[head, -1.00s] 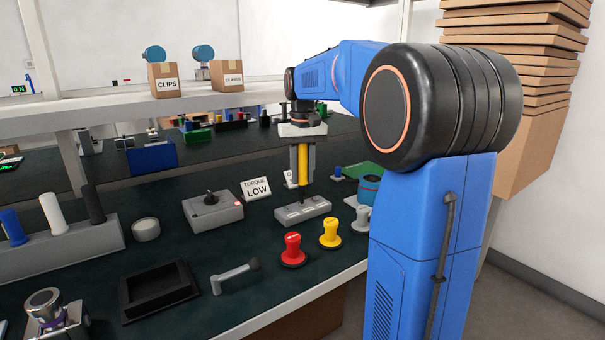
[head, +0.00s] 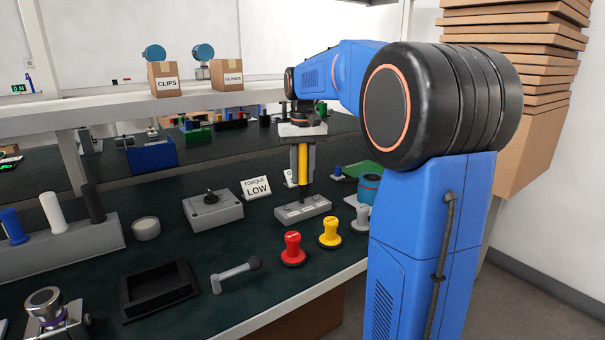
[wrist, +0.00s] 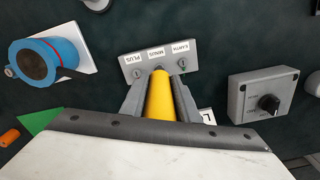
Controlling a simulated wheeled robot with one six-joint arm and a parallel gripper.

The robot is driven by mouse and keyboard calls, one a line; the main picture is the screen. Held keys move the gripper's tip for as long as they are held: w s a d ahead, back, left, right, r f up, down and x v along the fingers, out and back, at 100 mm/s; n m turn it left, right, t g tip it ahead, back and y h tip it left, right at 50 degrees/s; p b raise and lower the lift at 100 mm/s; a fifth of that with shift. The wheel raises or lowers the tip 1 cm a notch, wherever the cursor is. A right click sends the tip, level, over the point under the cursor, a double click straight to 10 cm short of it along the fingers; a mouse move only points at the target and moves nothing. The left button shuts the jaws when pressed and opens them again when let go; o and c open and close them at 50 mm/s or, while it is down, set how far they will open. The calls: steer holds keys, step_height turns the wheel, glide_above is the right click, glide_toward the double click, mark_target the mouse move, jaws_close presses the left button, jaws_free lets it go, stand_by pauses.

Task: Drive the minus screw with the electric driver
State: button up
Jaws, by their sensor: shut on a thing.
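My gripper (head: 303,165) is shut on the yellow electric driver (head: 302,180) and holds it upright over the grey terminal block (head: 296,212) on the dark bench mat. In the wrist view, the driver (wrist: 160,97) lies between the two grey fingers and points at the middle of the block (wrist: 175,70). The block's labels read PLUS, MINUS and EARTH. The driver's tip end lies at the MINUS position and covers the minus screw. Screw heads show beside the PLUS and EARTH labels. I cannot tell whether the tip touches the screw.
A grey box with a black knob (head: 214,211) and a TORQUE LOW sign (head: 256,188) stand left of the block. Red (head: 292,250) and yellow (head: 330,235) knobs stand in front. A blue cylindrical part (wrist: 42,60) is near the block. A black tray (head: 160,290) lies front left.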

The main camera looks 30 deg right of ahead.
stand_by(0.3)
steer(key=shift+r, duration=3.5)
